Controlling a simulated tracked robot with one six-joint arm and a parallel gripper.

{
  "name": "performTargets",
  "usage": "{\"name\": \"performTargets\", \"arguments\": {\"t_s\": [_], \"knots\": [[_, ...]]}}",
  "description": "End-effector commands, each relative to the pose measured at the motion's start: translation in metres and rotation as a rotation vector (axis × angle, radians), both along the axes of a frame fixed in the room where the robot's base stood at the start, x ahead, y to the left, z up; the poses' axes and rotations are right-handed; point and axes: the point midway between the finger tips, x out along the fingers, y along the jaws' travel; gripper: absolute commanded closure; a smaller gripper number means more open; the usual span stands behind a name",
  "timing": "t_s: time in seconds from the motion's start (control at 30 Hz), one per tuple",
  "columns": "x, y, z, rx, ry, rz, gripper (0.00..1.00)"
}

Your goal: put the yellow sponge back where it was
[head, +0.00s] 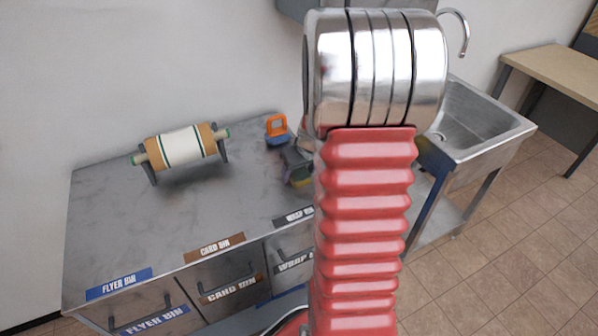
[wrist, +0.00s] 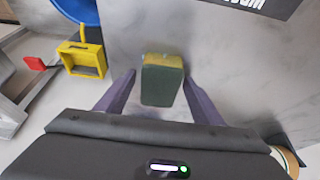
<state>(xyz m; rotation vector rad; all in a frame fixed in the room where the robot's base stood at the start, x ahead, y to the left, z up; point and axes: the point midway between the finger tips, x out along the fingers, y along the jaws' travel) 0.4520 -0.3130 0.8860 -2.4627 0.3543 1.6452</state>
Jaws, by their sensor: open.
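The yellow sponge (wrist: 162,82) has a dark green face and a yellow side. In the wrist view it is between the two spread fingers of my gripper (wrist: 159,76), with a gap on each side. In the head view the sponge (head: 301,180) is a small yellow-green patch on the grey worktop, just below my dark gripper (head: 297,160) and partly hidden by my arm. My gripper is open. Whether the sponge rests fully on the worktop is hard to tell.
A paper roll on a stand (head: 183,147) is left on the worktop (head: 130,215). An orange-handled blue tool (head: 277,130) stands behind the gripper. Labelled bins (head: 228,287) line the front. A metal sink (head: 480,125) is right. A yellow box-shaped thing (wrist: 82,58) shows beyond the worktop edge.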

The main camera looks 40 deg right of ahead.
Motion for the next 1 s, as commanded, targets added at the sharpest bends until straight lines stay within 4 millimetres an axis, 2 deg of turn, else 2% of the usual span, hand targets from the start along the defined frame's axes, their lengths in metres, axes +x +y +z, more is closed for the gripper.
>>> {"name": "performTargets", "arguments": {"t_s": [0.27,1.0], "knots": [[-0.003,0.001,0.012,0.0,-0.002,-0.001,0.39],[-0.038,0.011,0.1,-0.002,-0.003,0.0,0.39]]}}
